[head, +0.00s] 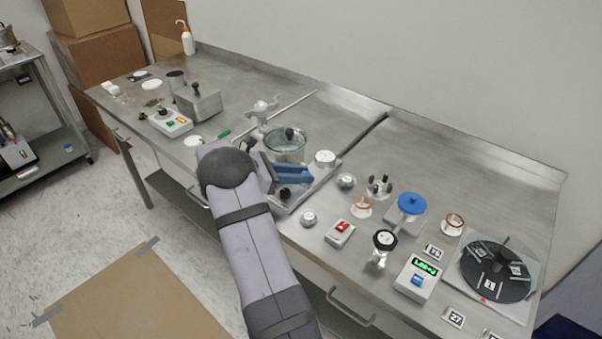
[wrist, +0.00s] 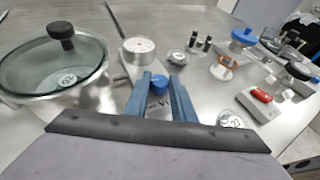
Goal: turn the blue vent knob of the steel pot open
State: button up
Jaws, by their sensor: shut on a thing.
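The steel pot (head: 285,152) stands on the bench with a glass lid and a black lid knob; it also shows at the left of the wrist view (wrist: 62,84). A white-faced gauge (wrist: 139,46) stands just right of the pot. The blue vent knob (wrist: 159,82) is in front of the gauge, between my fingertips. My gripper (wrist: 159,84) is shut on it, with one blue finger on each side. In the head view my gripper (head: 312,173) reaches in front of the pot, and the knob cannot be made out there.
A red-switch box (head: 340,232), a blue-topped device (head: 411,204) and a black rotor disc (head: 496,270) stand to the right. Bare bench lies behind the devices.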

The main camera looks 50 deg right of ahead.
jog(key=shift+w+d+m+g+y, duration=0.1)
jog(key=shift+w+m+g+y, duration=0.05)
jog(key=shift+m+g+y, duration=0.8)
jog(key=shift+w+d+m+g+y, duration=0.1)
jog(key=shift+m+g+y, duration=0.35)
jog(key=shift+m+g, duration=0.55)
jog(key=o, duration=1.1)
jog(key=shift+c, duration=0.2)
jog(key=shift+r, duration=0.1)
notch_tip(320, 180, up, 10)
jog(key=b, duration=0.1)
